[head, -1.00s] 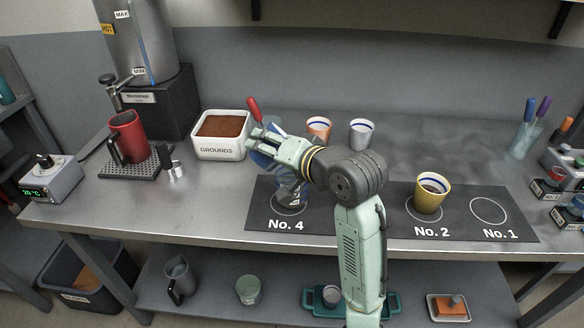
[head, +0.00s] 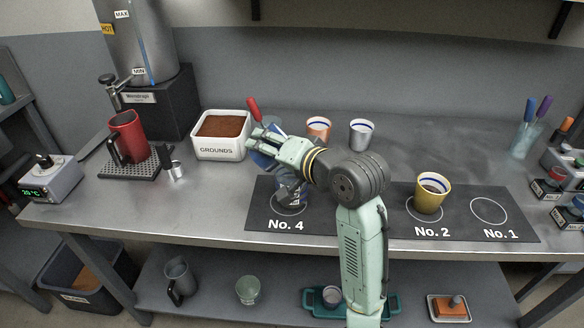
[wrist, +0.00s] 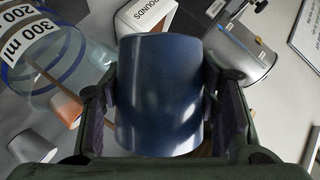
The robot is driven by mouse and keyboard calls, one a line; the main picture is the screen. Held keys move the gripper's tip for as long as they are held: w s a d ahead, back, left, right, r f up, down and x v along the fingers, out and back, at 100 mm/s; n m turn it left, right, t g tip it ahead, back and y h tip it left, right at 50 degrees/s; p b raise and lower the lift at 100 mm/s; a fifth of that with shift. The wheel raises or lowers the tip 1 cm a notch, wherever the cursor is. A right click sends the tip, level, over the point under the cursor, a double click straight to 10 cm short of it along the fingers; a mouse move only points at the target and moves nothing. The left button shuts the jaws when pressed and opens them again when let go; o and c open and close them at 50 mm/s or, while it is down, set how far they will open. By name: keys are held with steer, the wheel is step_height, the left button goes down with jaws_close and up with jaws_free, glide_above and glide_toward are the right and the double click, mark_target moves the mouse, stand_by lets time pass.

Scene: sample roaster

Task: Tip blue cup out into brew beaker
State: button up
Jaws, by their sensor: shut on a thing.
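The dark blue cup (wrist: 160,95) fills the middle of the wrist view, held between both fingers of my gripper (wrist: 160,110). No pour is visible.
The white grounds box (head: 220,148) is left of my gripper. A copper cup (head: 318,128) and a silver cup (head: 362,133) stand behind my arm. A yellow cup (head: 431,193) stands on the dark mat (head: 460,215) near No. 2. The No. 1 ring is empty.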

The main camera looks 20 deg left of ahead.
steer(key=shift+r+m+y, duration=0.35)
steer(key=shift+m+y, duration=0.15)
steer(key=shift+m, duration=0.2)
stand_by(2.5)
steer(key=shift+w+d+f+m+g+y+b, duration=0.15)
steer(key=shift+f+m+g+y+b, duration=0.2)
steer(key=shift+m, duration=0.25)
stand_by(2.0)
steer(key=shift+r+m+y+p, duration=0.35)
steer(key=shift+m+p, duration=0.15)
steer(key=shift+p, duration=0.5)
stand_by(1.1)
